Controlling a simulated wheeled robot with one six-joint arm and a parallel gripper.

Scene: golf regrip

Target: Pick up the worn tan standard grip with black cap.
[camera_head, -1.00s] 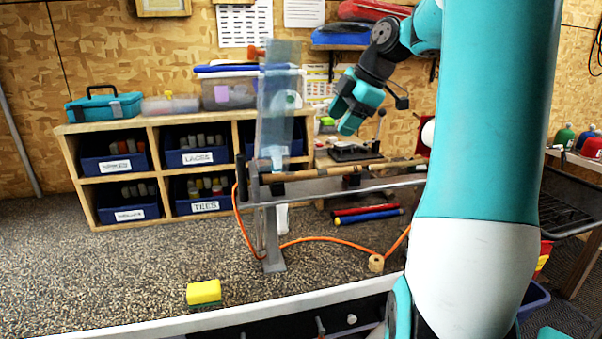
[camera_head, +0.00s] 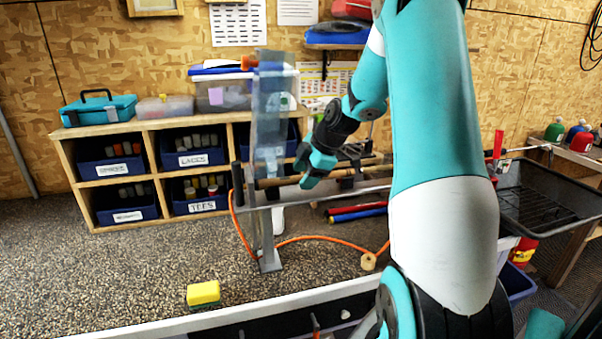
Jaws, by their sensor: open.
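A tan, rod-like grip (camera_head: 278,182) lies roughly level on the holder at bench height, in the middle of the head view. Its left end is by the clear upright panel, and my gripper covers part of its length. I cannot clearly make out a black cap on it. My gripper (camera_head: 307,171) is open, pointing down at the tan grip and overlapping it in the picture. I cannot tell whether the fingers touch it or are only in front of it. Nothing shows between the fingers.
A clear upright panel (camera_head: 268,105) on a metal stand is just left of my gripper. Red and blue grips (camera_head: 358,214) lie behind. A yellow sponge (camera_head: 203,292) sits front left; the surface around it is clear.

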